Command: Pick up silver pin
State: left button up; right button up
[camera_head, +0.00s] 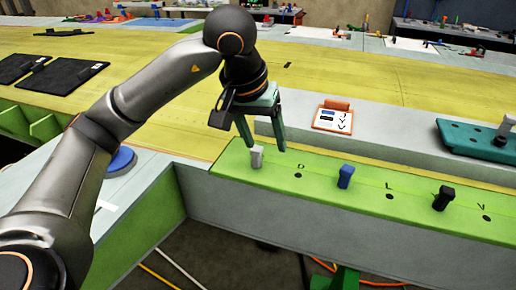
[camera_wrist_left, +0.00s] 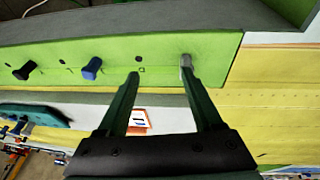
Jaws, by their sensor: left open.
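The silver pin (camera_head: 257,157) stands upright at the left end of the green strip (camera_head: 330,187). My left gripper (camera_head: 266,147) is open, with its green fingers pointing down just above and around the pin's end of the strip. In the left wrist view the silver pin (camera_wrist_left: 186,60) lines up with the tip of the right finger of the gripper (camera_wrist_left: 160,73), not midway between the fingers. I cannot tell whether that finger touches it. The space between the fingers is empty. My right gripper is not in view.
A blue pin (camera_head: 345,176) and a black pin (camera_head: 443,198) stand farther right on the strip. Behind it are an orange clipboard (camera_head: 333,118) and a teal holder (camera_head: 475,139). A blue disc (camera_head: 121,159) lies left. The yellow surface (camera_head: 350,75) behind is mostly clear.

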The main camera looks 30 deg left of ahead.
aim_at(255, 150)
pick_arm(q)
jog(key=shift+y, duration=0.8)
jog(key=w+a+f, duration=0.1)
jog(key=a+f, duration=0.1)
jog(key=w+a+f, duration=0.2)
jog(key=shift+a+f+b, duration=0.15)
jog(key=shift+f+b, duration=0.05)
jog(key=shift+b, duration=0.2)
jog(key=shift+p+x, duration=0.4)
jog(key=shift+x, duration=2.3)
jog(key=shift+r, duration=0.1)
jog(key=shift+c, duration=0.4)
grip_shut()
jog(key=shift+t, duration=0.3)
